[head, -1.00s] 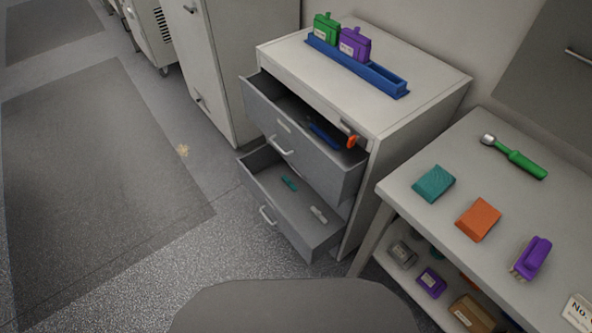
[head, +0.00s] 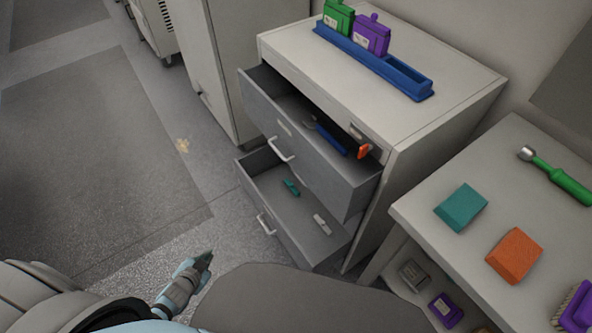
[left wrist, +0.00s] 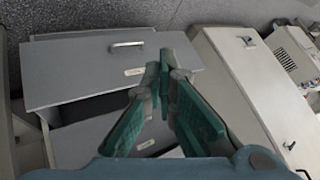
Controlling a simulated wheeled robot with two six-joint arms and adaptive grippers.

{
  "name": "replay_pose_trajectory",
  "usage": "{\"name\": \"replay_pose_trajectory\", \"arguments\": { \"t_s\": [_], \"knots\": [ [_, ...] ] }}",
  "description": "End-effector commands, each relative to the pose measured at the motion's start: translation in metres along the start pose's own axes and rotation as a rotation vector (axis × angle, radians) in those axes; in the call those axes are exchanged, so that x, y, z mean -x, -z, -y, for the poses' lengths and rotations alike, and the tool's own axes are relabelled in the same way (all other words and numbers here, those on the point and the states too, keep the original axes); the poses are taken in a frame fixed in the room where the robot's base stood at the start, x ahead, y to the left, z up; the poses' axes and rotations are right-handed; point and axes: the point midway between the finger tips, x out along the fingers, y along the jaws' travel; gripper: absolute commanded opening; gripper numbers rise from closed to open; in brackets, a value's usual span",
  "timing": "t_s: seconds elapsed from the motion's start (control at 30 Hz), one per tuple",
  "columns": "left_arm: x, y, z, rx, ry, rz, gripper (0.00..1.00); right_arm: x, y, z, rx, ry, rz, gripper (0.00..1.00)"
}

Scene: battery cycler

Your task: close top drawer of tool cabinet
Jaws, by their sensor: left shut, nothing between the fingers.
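The tool cabinet (head: 430,130) stands at centre right in the head view. Its top drawer (head: 318,165) is pulled out, with a silver handle (head: 280,150) on its front. My left gripper (head: 207,258) is low in the head view, left of and in front of the drawers, apart from the handles. In the left wrist view its green fingers (left wrist: 165,65) are together at the tips and empty. A grey drawer front (left wrist: 80,65) with a handle shows past them; I cannot tell which drawer. My right gripper is not in view.
The lower drawer (head: 292,238) is also open, holding small teal and white items. A blue rack (head: 370,62) with green and purple packs sits on the cabinet. A workbench (head: 430,215) stands close at the right. Floor (head: 175,225) left of the drawers is clear.

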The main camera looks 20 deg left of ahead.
Motion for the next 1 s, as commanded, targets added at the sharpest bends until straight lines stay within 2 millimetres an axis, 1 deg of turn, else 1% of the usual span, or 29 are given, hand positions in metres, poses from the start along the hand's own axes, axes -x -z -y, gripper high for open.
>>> {"name": "replay_pose_trajectory", "arguments": {
  "t_s": [0.03, 0.07, 0.1, 0.13, 0.17, 0.2, 0.27, 0.3, 0.4, 0.5, 0.57, 0.67, 1.0],
  "knots": [
    [-0.051, 0.043, 0.028, -0.152, 0.078, -0.215, 0.00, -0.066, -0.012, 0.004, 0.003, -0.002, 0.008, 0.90],
    [-0.057, 0.081, 0.046, -0.258, 0.118, -0.346, 0.00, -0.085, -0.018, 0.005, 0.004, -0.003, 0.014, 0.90],
    [-0.056, 0.130, 0.061, -0.402, 0.165, -0.509, 0.00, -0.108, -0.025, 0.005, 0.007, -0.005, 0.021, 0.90],
    [-0.050, 0.162, 0.066, -0.509, 0.195, -0.622, 0.00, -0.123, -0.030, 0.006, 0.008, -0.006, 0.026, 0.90],
    [-0.040, 0.189, 0.067, -0.615, 0.220, -0.725, 0.00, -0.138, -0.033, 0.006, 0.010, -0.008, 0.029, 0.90],
    [-0.026, 0.218, 0.064, -0.749, 0.247, -0.842, 0.00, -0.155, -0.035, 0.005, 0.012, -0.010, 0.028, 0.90],
    [-0.005, 0.247, 0.052, -0.925, 0.274, -0.979, 0.00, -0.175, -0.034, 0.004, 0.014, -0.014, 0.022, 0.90],
    [0.007, 0.259, 0.045, -1.019, 0.286, -1.044, 0.00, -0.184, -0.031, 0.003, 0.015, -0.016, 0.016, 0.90],
    [0.028, 0.275, 0.031, -1.165, 0.298, -1.136, 0.00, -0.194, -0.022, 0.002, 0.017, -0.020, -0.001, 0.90],
    [0.034, 0.286, 0.027, -1.204, 0.303, -1.159, 0.00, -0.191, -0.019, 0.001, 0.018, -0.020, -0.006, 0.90],
    [0.033, 0.293, 0.025, -1.202, 0.304, -1.160, 0.00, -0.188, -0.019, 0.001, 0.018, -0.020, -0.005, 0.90],
    [0.026, 0.308, 0.020, -1.197, 0.304, -1.159, 0.00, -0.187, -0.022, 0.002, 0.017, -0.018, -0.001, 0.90],
    [-0.009, 0.367, -0.008, -1.194, 0.301, -1.158, 0.00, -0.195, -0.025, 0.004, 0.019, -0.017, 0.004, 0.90]
  ]
}}
